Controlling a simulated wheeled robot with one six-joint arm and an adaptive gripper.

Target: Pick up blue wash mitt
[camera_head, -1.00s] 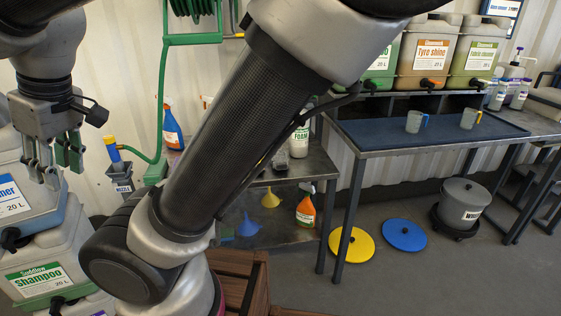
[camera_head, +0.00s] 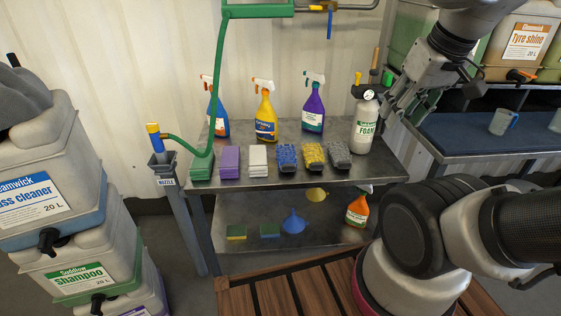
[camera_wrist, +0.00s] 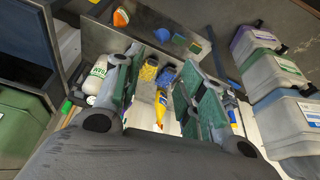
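The blue wash mitt (camera_head: 286,157) lies near the front edge of the metal bench, left of a yellow mitt (camera_head: 313,157) and a grey mitt (camera_head: 338,153). In the wrist view the blue mitt (camera_wrist: 167,76) shows between my fingers, beside the yellow mitt (camera_wrist: 148,70). My gripper (camera_head: 396,110) hangs above and right of the mitts, near the white foam bottle. It is open and empty, its green-padded fingers (camera_wrist: 161,68) spread apart in the wrist view. The grey mitt cannot be made out there.
The foam bottle (camera_head: 366,122) stands at the bench's right end. Spray bottles (camera_head: 265,115) stand behind the mitts. White (camera_head: 258,160), purple (camera_head: 230,162) and green (camera_head: 202,165) blocks lie to their left. A green hose (camera_head: 219,90) hangs down at the left. A blue-topped table (camera_head: 460,130) is at right.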

